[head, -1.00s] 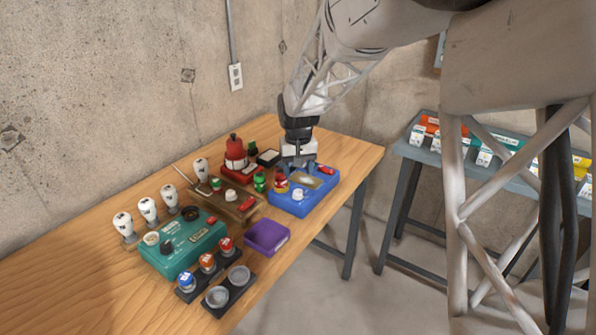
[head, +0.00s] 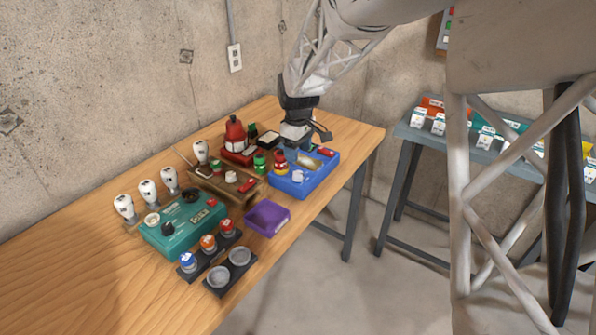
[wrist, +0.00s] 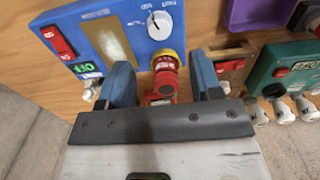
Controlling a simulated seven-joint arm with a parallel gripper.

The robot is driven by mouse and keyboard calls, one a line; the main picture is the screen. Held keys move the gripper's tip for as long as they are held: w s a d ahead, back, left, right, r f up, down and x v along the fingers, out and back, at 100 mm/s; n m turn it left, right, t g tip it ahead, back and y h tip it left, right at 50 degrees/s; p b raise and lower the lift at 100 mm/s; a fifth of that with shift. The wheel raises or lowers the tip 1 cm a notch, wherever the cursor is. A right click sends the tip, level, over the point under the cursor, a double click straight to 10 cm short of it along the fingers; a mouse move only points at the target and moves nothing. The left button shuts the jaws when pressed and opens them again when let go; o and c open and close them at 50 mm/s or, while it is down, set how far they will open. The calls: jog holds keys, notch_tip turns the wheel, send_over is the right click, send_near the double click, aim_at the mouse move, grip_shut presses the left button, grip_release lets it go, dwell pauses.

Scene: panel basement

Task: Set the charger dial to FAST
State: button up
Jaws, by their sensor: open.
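A blue box (head: 322,172) with a white knob (head: 297,176) stands near the table's right end. In the wrist view the blue box (wrist: 85,18) shows its white dial (wrist: 160,25) with a dark pointer line and scale marks, a tan window and a green readout. The dial lies beyond the fingertips. A teal box (head: 182,228) also carries dark knobs; I cannot tell which box is the charger.
A purple tray (head: 267,218), a wooden stand (head: 228,186), red devices (head: 236,140), white bulb-like pieces (head: 147,190) and a dark rack with metal cups (head: 230,271) crowd the area left of the blue box. The table's right end (head: 352,140) is clear. A wall stands behind.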

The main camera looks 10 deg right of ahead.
aim_at(298, 173)
jog(key=shift+n, duration=0.9)
jog(key=shift+f, duration=3.9)
jog(key=shift+c, duration=0.2)
jog(key=c, duration=0.9)
